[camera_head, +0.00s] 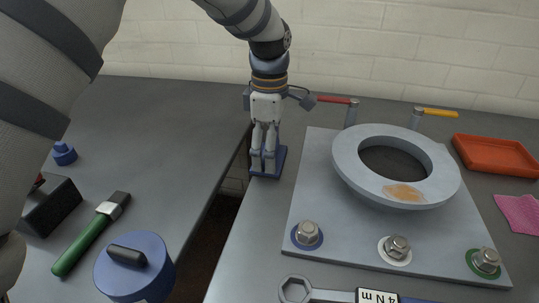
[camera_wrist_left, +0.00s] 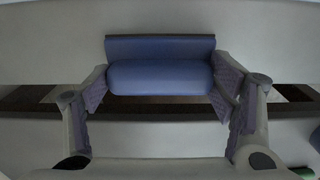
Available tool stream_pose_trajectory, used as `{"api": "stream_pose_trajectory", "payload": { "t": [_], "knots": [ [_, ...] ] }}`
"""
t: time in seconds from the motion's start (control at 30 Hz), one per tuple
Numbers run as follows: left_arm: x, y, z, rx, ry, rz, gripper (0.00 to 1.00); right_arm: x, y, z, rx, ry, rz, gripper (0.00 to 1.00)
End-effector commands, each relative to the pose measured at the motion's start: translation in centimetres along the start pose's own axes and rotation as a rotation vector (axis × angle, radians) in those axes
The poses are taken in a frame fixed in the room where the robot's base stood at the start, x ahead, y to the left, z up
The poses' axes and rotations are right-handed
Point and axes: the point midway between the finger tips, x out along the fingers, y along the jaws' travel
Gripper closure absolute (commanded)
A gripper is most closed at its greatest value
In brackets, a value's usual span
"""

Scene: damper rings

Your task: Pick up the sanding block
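The sanding block (camera_head: 281,160) is blue and sits at the left edge of the right-hand table, under my left gripper. My left gripper (camera_head: 263,165) points straight down with its fingers low around the block. In the left wrist view, the blue sanding block (camera_wrist_left: 160,77) lies between the two finger pads of the left gripper (camera_wrist_left: 161,84). The pads appear to meet both sides of its rounded upper part, so the gripper looks shut on it. The block's underside is hidden, and I cannot tell whether it touches the table. My right gripper is not in view.
A grey plate with a large ring (camera_head: 356,162) and several bolts stands just right of the block. A wrench (camera_head: 325,295) lies in front. An orange tray (camera_head: 496,154) and pink cloth (camera_head: 520,212) are farther right. A dark gap separates the left table (camera_head: 165,125), holding a green-handled tool (camera_head: 88,240) and blue-lidded container (camera_head: 150,275).

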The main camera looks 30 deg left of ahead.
Motion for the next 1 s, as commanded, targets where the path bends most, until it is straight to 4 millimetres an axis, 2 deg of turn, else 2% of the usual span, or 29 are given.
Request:
{"api": "stream_pose_trajectory", "payload": {
  "t": [0.03,0.07,0.1,0.4,0.53,0.6,0.83,0.9,1.0],
  "knots": [
    [0.0,0.0,0.0,0.000,0.000,-0.001,0.45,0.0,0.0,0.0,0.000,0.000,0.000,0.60],
    [0.0,0.0,0.0,0.000,0.000,-0.001,0.52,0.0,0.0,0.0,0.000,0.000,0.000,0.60],
    [0.0,0.0,0.0,0.000,0.001,-0.001,0.54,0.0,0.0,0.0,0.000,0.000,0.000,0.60],
    [-0.2,0.0,0.0,0.000,0.001,-0.001,0.54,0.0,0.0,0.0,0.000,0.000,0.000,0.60],
    [-1.8,0.1,0.0,0.000,0.001,0.003,0.54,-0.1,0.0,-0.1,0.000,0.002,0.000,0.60],
    [-3.4,0.1,0.0,0.000,0.000,0.005,0.54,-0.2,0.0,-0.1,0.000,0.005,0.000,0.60],
    [-10.6,-5.4,0.5,0.001,-0.002,0.021,0.54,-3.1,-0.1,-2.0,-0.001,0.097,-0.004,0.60],
    [-11.6,-7.9,0.7,0.000,-0.001,0.020,0.54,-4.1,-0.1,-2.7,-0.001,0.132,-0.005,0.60],
    [-12.0,-10.4,1.1,0.000,0.001,0.010,0.54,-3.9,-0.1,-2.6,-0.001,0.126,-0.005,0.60]
  ]
}}
